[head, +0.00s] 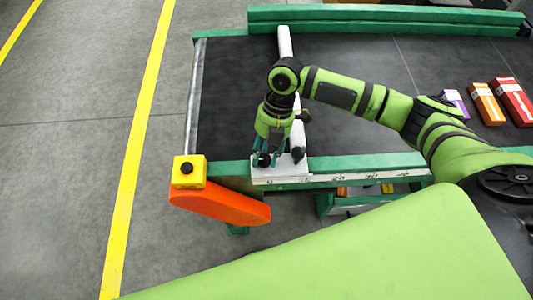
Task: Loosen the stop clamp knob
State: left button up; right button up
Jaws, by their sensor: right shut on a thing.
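A pale stop bar (285,43) lies across the dark belt and runs to a white clamp block (282,174) on the near green rail. A black knob (264,161) sits at the left of this block, partly covered by fingers. My right gripper (267,156) points down over the block, with its fingers closed around the knob. A second dark part (298,154) shows on the block, just right of the gripper. My left gripper is out of view.
A yellow box with a black button (189,171) stands at the near left corner, above an orange panel (222,204). Purple (455,102), orange (486,103) and red (513,100) cartons lie at the right. The belt (235,85) left of the bar is clear.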

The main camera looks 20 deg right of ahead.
jog(key=n+h+b, duration=0.1)
jog(key=n, duration=0.2)
jog(key=n+g+h+b, duration=0.1)
jog(key=n, duration=0.2)
jog(key=shift+a+f+b, duration=0.15)
jog(key=shift+a+b, duration=0.05)
jog(key=shift+b, duration=0.1)
jog(key=n+h, duration=0.1)
jog(key=n, duration=0.2)
jog(key=shift+a+g+b, duration=0.1)
jog(key=shift+g+b, duration=0.2)
jog(key=shift+b, duration=0.1)
jog(key=shift+n+h+b, duration=0.45)
jog(key=shift+n+h, duration=0.25)
jog(key=shift+n, duration=1)
jog(key=shift+a, duration=0.1)
jog(key=o, duration=1.2)
jog(key=shift+c, duration=0.2)
